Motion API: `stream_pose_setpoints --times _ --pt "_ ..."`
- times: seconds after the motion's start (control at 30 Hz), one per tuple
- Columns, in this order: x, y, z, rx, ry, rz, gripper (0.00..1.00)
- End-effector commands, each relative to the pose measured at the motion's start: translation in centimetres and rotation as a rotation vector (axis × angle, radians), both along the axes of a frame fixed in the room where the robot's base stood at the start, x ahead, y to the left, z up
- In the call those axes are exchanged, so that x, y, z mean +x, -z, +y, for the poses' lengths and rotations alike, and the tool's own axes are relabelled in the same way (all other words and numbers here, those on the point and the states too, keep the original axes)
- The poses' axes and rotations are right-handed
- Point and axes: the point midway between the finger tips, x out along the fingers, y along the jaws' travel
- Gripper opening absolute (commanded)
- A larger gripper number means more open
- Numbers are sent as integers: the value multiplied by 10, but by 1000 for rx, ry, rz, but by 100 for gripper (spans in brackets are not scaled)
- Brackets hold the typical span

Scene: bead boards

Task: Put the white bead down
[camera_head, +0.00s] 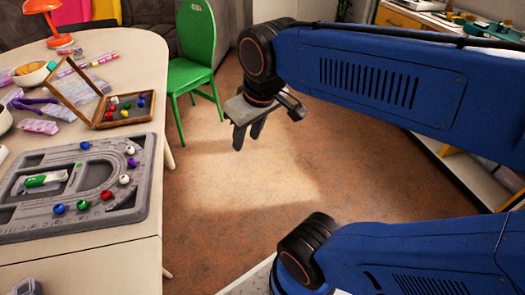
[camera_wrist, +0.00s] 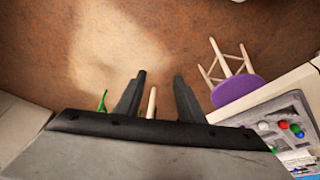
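My gripper (camera_head: 248,137) hangs over the floor, to the right of the table and clear of it. Its two fingers are apart in the wrist view (camera_wrist: 158,98), with no bead seen between them. White beads lie on the grey bead board: one near its upper right (camera_head: 130,150) and one lower in the curved groove (camera_head: 124,179). Another white bead (camera_head: 114,101) is in the open wooden box (camera_head: 104,126). The grey bead board (camera_head: 100,222) lies on the table and also shows at the right of the wrist view (camera_wrist: 290,104).
Red, blue, green and purple beads share the board with a green-and-white tool (camera_head: 44,180). A green chair (camera_head: 193,50) stands behind the table. A purple stool (camera_wrist: 238,90) shows in the wrist view. A pale stick-like thing (camera_wrist: 151,103) shows between the fingers, its distance unclear. Open floor lies below my gripper.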

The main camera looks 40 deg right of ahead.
Motion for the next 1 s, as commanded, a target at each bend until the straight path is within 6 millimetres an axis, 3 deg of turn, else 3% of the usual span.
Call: stream_pose_setpoints --times 0.1,0.3,1.0 --pt "-20 20 -13 17 80 -38 35" --pt "-34 38 -20 34 143 -72 35" --pt "-35 39 -21 34 148 -73 35"
